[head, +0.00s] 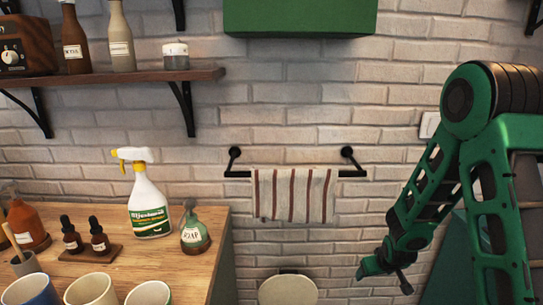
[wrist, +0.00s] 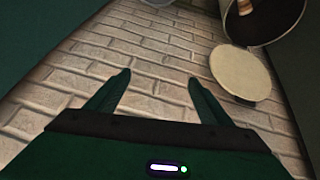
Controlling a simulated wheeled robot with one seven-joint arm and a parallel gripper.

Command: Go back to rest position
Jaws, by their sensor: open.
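My green arm (head: 432,200) is folded at the right of the head view, in front of the brick wall. My gripper (head: 388,275) hangs low at the lower right, clear of the wooden counter. In the wrist view, the two fingers of my gripper (wrist: 165,85) stand apart with nothing between them. They point towards bare brick. No plate or brush is seen in the gripper.
A wooden counter (head: 165,215) at left holds a spray bottle (head: 150,205), a soap bottle (head: 195,233) and several mugs. A striped towel (head: 293,195) hangs on a wall rail. A round cream lid (head: 287,291) also shows in the wrist view (wrist: 240,73).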

